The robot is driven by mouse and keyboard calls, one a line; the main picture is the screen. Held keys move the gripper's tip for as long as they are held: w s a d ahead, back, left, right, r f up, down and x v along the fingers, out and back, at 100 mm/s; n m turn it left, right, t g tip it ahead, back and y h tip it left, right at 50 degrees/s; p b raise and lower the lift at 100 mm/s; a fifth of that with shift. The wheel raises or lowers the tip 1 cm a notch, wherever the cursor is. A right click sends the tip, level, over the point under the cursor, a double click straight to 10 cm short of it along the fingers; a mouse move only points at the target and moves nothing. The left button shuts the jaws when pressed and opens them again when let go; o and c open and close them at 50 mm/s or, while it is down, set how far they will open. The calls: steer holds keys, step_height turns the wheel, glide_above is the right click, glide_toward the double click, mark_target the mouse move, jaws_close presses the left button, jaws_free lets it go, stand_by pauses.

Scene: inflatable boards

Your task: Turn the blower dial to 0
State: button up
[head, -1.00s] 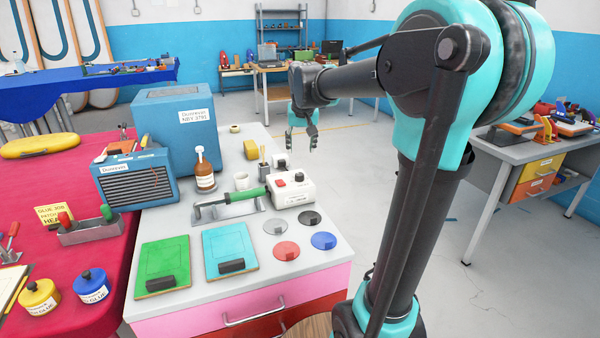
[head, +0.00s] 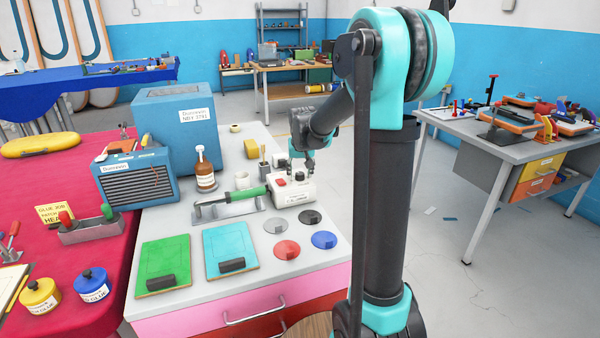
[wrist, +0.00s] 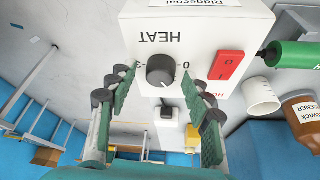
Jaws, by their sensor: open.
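The white control box (head: 291,191) stands at the right side of the workbench, with a red switch on top. In the wrist view its face (wrist: 215,28) reads HEAT upside down, and its dark round dial (wrist: 161,71) lies between a 0 on the right and another mark on the left. A pale pointer line shows on the dial's lower part. The red rocker switch (wrist: 227,68) is right of the dial. My gripper (head: 300,168) is over the box; in the wrist view its open green-padded fingers (wrist: 161,84) stand either side of the dial, apart from it.
A green-handled tool (head: 246,194) lies left of the box. A white mug (head: 241,181), a brown bottle (head: 205,170) and a brush cup (head: 264,168) stand close by. Coloured discs (head: 287,249) lie in front. Open floor is to the right.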

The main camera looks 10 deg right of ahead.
steer(key=c, duration=1.1)
steer(key=shift+c, duration=0.2)
steer(key=shift+n, duration=0.3)
steer(key=n+y, duration=0.2)
steer(key=n, duration=0.3)
steer(key=shift+d, duration=0.2)
steer(key=n+g+y, duration=0.1)
steer(key=n, duration=0.2)
steer(key=n+g+y, duration=0.1)
steer(key=n, duration=0.2)
steer(key=shift+w+d, duration=0.1)
steer(key=shift+w, duration=0.05)
steer(key=shift+n, duration=0.3)
steer(key=o, duration=1.1)
